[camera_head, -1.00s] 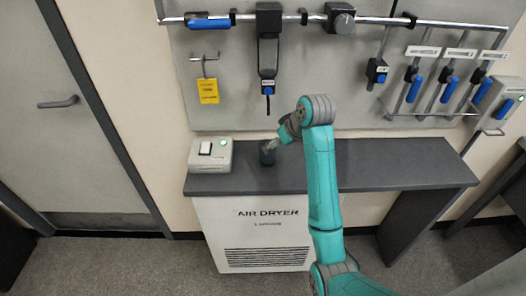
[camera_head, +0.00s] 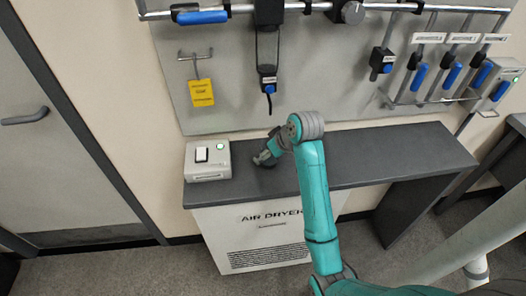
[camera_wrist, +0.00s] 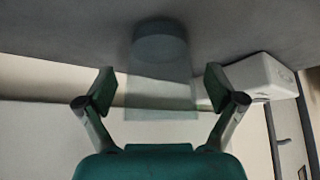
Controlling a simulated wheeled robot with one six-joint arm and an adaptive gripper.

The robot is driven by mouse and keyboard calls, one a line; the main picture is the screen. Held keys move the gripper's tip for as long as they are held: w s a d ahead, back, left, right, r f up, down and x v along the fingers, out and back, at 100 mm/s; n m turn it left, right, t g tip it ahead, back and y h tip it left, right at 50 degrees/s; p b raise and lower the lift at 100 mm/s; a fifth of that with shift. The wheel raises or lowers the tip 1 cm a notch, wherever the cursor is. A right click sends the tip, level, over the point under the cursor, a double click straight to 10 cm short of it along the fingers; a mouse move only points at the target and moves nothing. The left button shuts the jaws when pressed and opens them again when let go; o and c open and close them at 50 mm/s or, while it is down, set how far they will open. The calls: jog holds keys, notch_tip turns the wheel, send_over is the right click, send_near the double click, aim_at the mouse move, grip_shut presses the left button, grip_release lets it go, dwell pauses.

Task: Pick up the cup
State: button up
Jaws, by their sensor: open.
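A see-through grey cup (camera_wrist: 158,98) shows in the wrist view, with its darker round end against the dark counter top. It stands between the two spread fingers of my gripper (camera_wrist: 160,88), with a gap on each side. In the head view my gripper (camera_head: 263,159) is low over the dark counter (camera_head: 400,156), to the right of the switch box. The cup cannot be clearly made out there, as my gripper and arm cover that spot.
The white switch box (camera_head: 208,161) with a green light sits close to the left of my gripper. A wall panel with a rail, hanging tools and a yellow tag (camera_head: 202,92) rises behind. The counter to the right is clear.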

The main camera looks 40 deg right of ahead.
jog(key=c, duration=1.3)
jog(key=shift+a+r, duration=0.1)
jog(key=shift+r, duration=0.05)
